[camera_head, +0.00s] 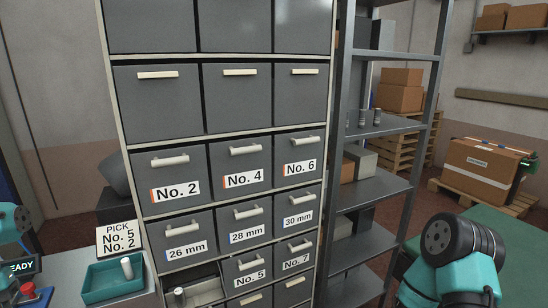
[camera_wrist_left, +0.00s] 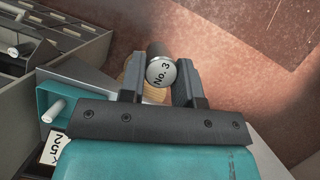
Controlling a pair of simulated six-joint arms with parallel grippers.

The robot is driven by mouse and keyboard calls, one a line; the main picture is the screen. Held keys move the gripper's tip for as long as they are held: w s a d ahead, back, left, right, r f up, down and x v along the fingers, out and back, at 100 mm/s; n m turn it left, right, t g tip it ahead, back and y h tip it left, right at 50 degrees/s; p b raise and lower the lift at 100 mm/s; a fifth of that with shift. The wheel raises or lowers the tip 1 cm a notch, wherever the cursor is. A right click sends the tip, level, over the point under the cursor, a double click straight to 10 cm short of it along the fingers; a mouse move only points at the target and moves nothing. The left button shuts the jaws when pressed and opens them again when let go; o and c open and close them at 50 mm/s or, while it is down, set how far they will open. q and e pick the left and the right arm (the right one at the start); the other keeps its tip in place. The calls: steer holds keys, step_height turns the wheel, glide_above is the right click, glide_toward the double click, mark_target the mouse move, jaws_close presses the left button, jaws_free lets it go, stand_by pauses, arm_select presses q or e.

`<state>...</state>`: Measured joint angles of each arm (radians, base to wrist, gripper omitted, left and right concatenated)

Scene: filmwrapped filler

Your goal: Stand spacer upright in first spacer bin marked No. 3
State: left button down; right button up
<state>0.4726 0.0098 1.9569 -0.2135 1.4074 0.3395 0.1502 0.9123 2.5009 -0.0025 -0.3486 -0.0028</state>
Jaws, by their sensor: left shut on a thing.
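An open drawer (camera_wrist_left: 28,62) with dividers shows at the upper left of that view, apart from the gripper. In the head view the open drawer (camera_head: 206,296) is at the bottom left of the cabinet, with a small cylinder (camera_head: 179,292) inside. Its bin labels are not readable there. My left and right grippers are not visible in the head view.
A teal tray (camera_head: 88,296) holds a white upright cylinder (camera_head: 127,268) beside the cabinet (camera_head: 215,136). A sign (camera_head: 119,238) reading "PICK No. 5 No. 2" stands behind the tray. A grey shelf rack (camera_head: 385,130) stands right of the cabinet. My right arm is at the lower right.

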arm_select(q)
steer(key=shift+a, duration=0.1)
steer(key=w+a+f+m+y, duration=0.1)
steer(key=w+a+m+y, duration=0.1)
steer(key=w+m, duration=0.4)
steer(key=w+a+f+m+y, duration=0.2)
steer(key=w+a+m, duration=0.2)
steer(key=w, duration=0.7)
steer(key=w+a+f+m+y, duration=0.1)
steer(key=w+a+m+y, duration=0.1)
steer(key=w+m, duration=0.5)
steer(key=shift+w+a+f+m+t+y, duration=0.35)
steer(key=shift+w+a, duration=0.5)
steer(key=shift+w, duration=0.35)
steer(key=shift+r, duration=0.1)
steer(key=shift+f, duration=2.5)
steer(key=shift+f, duration=2.5)
steer(key=shift+f, duration=0.1)
